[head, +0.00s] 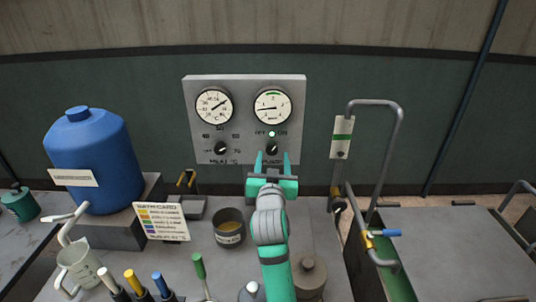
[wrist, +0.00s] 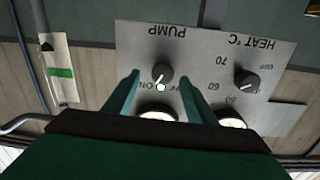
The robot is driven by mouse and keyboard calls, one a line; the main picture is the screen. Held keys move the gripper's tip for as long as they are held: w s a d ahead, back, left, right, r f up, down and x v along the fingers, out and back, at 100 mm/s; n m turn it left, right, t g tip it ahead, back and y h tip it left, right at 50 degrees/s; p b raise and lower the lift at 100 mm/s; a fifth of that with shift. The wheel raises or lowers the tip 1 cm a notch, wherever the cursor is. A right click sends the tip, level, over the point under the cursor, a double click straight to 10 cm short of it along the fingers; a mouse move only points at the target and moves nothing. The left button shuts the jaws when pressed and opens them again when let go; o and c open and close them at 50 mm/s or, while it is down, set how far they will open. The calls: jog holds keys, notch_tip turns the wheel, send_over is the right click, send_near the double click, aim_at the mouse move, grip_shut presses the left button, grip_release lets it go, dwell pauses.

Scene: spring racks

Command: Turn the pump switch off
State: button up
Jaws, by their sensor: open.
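The pump switch (head: 272,148) is a small dark round knob at the lower right of the grey wall panel (head: 202,120). It also shows in the wrist view (wrist: 164,72), where the picture is upside down; its pale pointer mark leans toward the ON label. A lit pale green lamp (head: 272,134) sits just above the knob, and shows in the wrist view (wrist: 161,87). My gripper (head: 272,158) is open and empty in front of the panel. In the wrist view its fingers (wrist: 160,77) stand on either side of the knob; contact cannot be told.
The heat knob (head: 221,149) is left of the pump switch, with two dials above. A blue tank (head: 90,160), sign card (head: 162,222), dark pot (head: 229,228) and colored-handled tools are on the bench. A bent pipe (head: 400,135) rises at right.

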aim_at(271, 150)
jog(key=shift+w+d, duration=0.2)
jog(key=shift+w, duration=0.85)
jog(key=shift+w+a, duration=0.45)
jog(key=shift+w, duration=0.1)
jog(key=c, duration=1)
jog(key=shift+c, duration=0.2)
